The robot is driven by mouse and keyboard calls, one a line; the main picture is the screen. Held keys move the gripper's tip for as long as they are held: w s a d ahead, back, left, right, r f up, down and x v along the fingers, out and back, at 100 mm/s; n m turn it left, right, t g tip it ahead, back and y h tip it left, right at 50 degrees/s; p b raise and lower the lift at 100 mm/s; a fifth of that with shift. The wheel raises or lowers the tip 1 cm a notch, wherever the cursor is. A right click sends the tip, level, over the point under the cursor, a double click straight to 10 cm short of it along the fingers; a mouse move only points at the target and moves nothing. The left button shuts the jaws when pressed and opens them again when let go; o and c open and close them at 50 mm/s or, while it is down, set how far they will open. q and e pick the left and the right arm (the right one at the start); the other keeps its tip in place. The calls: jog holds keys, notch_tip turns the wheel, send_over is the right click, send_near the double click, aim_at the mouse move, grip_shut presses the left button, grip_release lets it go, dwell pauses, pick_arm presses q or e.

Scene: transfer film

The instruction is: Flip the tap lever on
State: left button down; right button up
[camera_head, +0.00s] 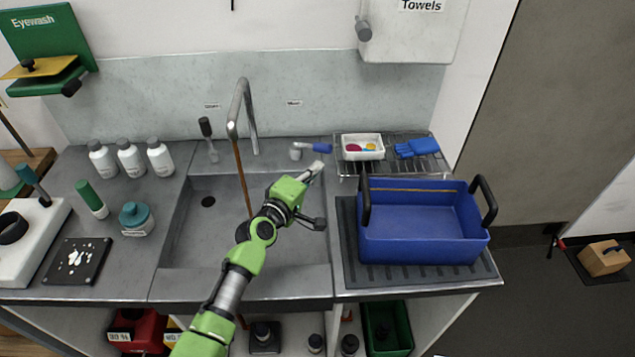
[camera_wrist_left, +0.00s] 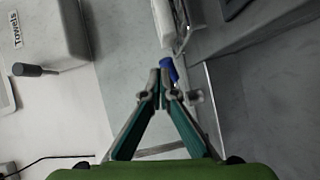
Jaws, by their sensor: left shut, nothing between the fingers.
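The grey tap (camera_head: 243,105) arches over the sink (camera_head: 215,250) at the back. A lever with a blue handle (camera_head: 322,148) lies sideways on a grey base (camera_head: 296,152), right of the spout. Another lever with a black handle (camera_head: 205,127) stands upright left of the spout. My left gripper (camera_head: 316,168) is shut and empty, just in front of and below the blue handle. In the left wrist view the closed fingertips (camera_wrist_left: 161,80) are close to the blue handle (camera_wrist_left: 170,70); I cannot tell if they touch. My right gripper is out of view.
A blue crate (camera_head: 425,250) with black handles stands on the ribbed mat right of the sink. Behind it, a wire rack (camera_head: 390,145) holds a white tray and blue gloves. White bottles (camera_head: 130,158) stand left. A thin brown line (camera_head: 242,175) hangs below the spout.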

pick_arm(q)
jog(key=s, duration=0.1)
jog(key=s+d, duration=0.1)
jog(key=s, duration=0.1)
jog(key=s+d, duration=0.1)
jog(key=s, duration=0.1)
jog(key=shift+s+d+r, duration=0.1)
jog(key=shift+s+d, duration=0.05)
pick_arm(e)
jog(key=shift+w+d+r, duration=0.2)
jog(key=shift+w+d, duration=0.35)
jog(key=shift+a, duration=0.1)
